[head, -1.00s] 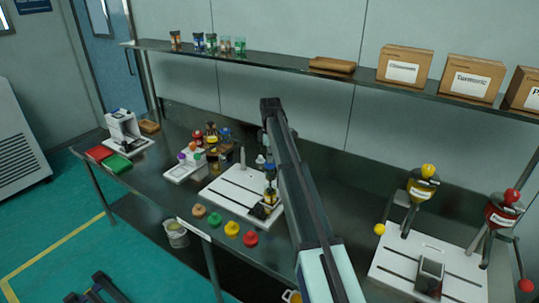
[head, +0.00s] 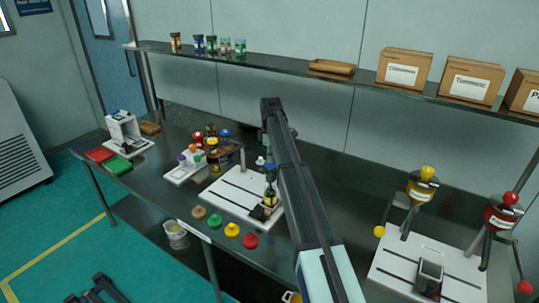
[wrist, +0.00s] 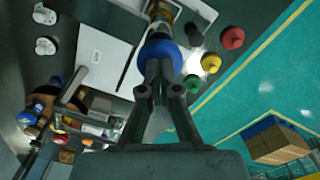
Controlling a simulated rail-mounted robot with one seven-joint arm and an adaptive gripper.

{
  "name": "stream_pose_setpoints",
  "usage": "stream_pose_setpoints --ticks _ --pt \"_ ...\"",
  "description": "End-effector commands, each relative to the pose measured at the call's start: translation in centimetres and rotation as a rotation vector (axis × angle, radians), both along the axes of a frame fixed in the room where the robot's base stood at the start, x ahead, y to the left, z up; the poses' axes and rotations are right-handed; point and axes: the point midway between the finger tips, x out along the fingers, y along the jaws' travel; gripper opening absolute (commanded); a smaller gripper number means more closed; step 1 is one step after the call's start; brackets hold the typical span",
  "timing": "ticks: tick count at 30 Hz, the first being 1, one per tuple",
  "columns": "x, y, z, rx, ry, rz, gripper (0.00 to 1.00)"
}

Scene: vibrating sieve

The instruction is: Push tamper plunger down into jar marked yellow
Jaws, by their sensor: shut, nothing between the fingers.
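The tamper's round blue knob (wrist: 160,48) is in the wrist view, directly in front of my gripper (wrist: 158,66). My gripper is shut, with nothing between its fingers, and its tips overlap the knob; I cannot tell whether they touch it. The jar marked yellow (wrist: 160,12) is beyond the knob, partly cut off by the frame edge. In the head view the tamper and jar (head: 270,198) stand upright on the white board (head: 232,194), just left of my arm. My arm hides my fingertips there, and the plunger's depth is unclear.
Red (head: 250,241), yellow (head: 232,230), green (head: 215,220) and tan (head: 199,212) round lids line the table's front edge. A white rack (head: 185,170) with small coloured items and bottles stands left of the board. Two dispensers stand at right.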

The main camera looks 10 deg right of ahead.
Motion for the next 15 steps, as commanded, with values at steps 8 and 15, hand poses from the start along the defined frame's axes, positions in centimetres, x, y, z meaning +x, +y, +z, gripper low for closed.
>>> stream_pose_setpoints --ticks 8,15 --pt "0.0 0.0 2.8 0.0 0.0 0.0 0.0" --pt "0.0 0.0 5.0 0.0 0.0 0.0 0.0"
